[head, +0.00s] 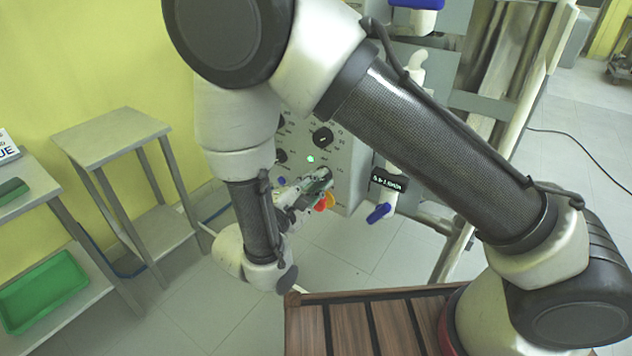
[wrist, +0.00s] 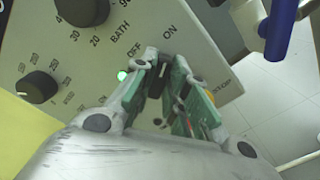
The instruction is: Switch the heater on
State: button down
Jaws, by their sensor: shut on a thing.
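The heater's grey control panel (head: 346,158) stands ahead of me, and it fills the upper left of the wrist view (wrist: 30,45). My gripper (wrist: 165,62) is at the panel, with its green-padded fingers shut on a small dark switch (wrist: 163,76) under the OFF and ON labels. The fingers hide most of the switch, so I cannot tell its exact position. A green lamp (wrist: 122,76) beside the switch is lit; it also shows in the head view (head: 310,158). In the head view my gripper (head: 322,180) covers the switch.
Black dials (wrist: 82,8) with number scales sit by the switch. A red and yellow button (head: 326,203) is just below my gripper. A blue-handled valve (head: 379,212) hangs to the right. A small grey table (head: 112,132) and a green tray (head: 42,290) are at left.

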dwell(0.4)
jog(key=c, duration=1.4)
grip_release()
jog(key=shift+s, duration=0.1)
jog(key=v, duration=1.2)
